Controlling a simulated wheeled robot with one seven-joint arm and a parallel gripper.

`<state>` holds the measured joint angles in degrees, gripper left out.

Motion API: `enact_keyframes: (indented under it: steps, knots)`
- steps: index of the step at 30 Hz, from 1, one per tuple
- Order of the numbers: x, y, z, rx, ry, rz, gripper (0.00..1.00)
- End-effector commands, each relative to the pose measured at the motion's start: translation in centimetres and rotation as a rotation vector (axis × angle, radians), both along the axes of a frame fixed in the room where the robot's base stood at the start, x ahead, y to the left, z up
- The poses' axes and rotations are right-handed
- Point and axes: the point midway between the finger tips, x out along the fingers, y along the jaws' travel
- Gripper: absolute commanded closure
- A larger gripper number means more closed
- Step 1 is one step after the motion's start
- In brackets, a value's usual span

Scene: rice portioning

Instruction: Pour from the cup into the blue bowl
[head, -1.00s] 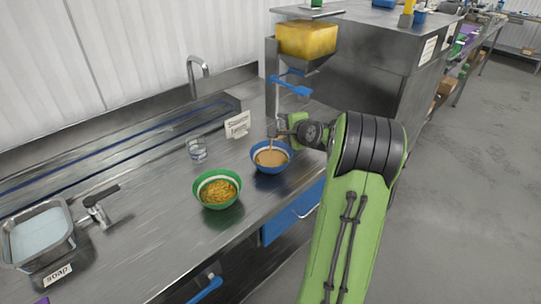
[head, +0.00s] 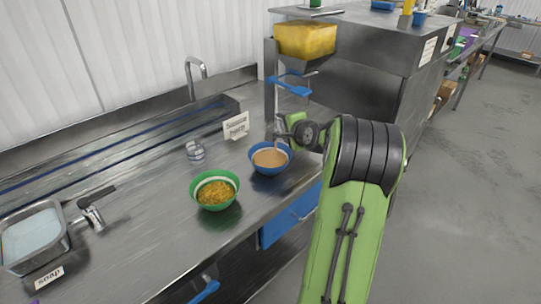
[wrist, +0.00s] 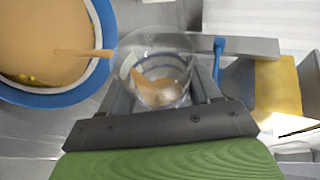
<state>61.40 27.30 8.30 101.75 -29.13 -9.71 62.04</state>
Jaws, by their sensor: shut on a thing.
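The blue bowl (head: 269,171) stands on the steel counter, filled with a smooth tan mass. In the wrist view the bowl (wrist: 104,62) is at the upper left, with a few yellow bits near its lower edge. My gripper (wrist: 160,88) is shut on a clear cup (wrist: 160,72) with blue bands. The cup is tilted toward the bowl. Some tan material remains inside it, and a tan strand runs from it over the bowl's rim. In the head view my gripper (head: 287,132) is just behind the bowl; the cup is mostly hidden there.
A green bowl (head: 228,184) with yellow-orange contents stands to the left of the blue bowl. A clear glass (head: 195,152) and a small white sign (head: 236,126) are behind. A yellow hopper (head: 305,41) with a blue handle (head: 288,85) rises close behind my gripper.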

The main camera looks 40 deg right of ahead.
Motion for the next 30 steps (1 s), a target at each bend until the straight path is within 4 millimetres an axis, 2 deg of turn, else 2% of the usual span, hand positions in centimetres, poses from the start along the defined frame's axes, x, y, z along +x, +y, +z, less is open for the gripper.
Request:
enact_keyframes:
  steps: [22, 24, 30]
  knots:
    - [0.0, 0.2, 0.0, -0.075, -0.003, -0.001, 0.74]
    - [-0.1, -0.2, 0.9, 0.004, 0.003, -0.002, 0.74]
    - [0.0, -2.0, 1.6, 0.236, 0.005, -0.001, 0.74]
